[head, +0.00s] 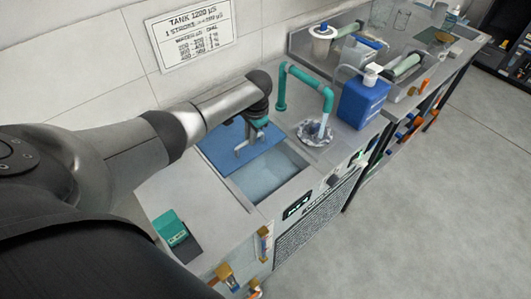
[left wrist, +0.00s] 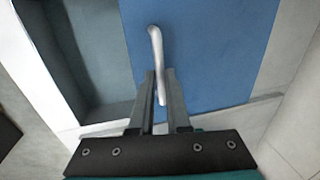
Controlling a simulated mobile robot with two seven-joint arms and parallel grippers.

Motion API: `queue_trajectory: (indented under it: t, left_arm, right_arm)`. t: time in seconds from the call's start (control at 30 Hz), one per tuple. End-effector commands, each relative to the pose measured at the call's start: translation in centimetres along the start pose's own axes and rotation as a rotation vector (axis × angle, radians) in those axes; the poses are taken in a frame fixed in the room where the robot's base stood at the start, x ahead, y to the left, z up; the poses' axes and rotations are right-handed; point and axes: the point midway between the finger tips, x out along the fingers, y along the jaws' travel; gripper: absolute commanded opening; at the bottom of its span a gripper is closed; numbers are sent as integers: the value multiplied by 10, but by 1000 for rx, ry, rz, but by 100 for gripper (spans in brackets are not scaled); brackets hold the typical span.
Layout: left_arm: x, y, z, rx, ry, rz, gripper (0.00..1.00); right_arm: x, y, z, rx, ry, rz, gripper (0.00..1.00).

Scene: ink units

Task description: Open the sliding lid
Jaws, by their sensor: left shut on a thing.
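The sliding lid (head: 229,146) is a flat blue panel on the grey counter, at the wall side of a rectangular tank opening (head: 268,182). The opening is partly uncovered and liquid shows inside. My left gripper (head: 240,152) is over the lid, shut on its pale bar handle (head: 243,145). In the left wrist view the lid (left wrist: 205,50) fills the upper middle, and the opening (left wrist: 85,45) lies to its left. There the handle (left wrist: 155,45) runs down between the two fingers of my left gripper (left wrist: 160,88). My right gripper is not in view.
A green and dark device (head: 172,229) sits on the counter's near part. A teal pipe (head: 305,78) stands over a small round basin (head: 314,133), beside a blue pump bottle (head: 360,98). A wall sign (head: 191,36) hangs behind. The floor at right is clear.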

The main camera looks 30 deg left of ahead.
Motion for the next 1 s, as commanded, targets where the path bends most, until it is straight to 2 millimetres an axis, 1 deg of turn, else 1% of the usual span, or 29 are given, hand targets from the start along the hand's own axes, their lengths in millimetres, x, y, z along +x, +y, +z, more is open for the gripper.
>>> queue_trajectory:
  t: [0.03,0.1,0.2,0.3,0.43,0.7,0.73,0.9,1.0]
  left_arm:
    - [5,-10,0,-6,1,-2,0]
    - [7,-21,0,-5,1,-2,0]
    - [9,-32,0,-3,1,-2,0]
    - [9,-38,0,-2,1,-1,0]
    - [8,-41,-1,1,2,-1,0]
    - [8,-41,-1,1,2,-1,0]
    - [8,-41,-1,1,2,-1,17]
    - [8,-41,-1,1,2,0,36]
    - [8,-41,-1,1,1,0,45]
  right_arm:
    - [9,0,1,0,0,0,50]
    - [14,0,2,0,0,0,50]
    - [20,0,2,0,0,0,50]
    - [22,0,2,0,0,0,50]
    - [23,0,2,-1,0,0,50]
    - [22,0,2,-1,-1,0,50]
    - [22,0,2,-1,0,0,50]
    - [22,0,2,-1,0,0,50]
    - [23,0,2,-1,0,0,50]
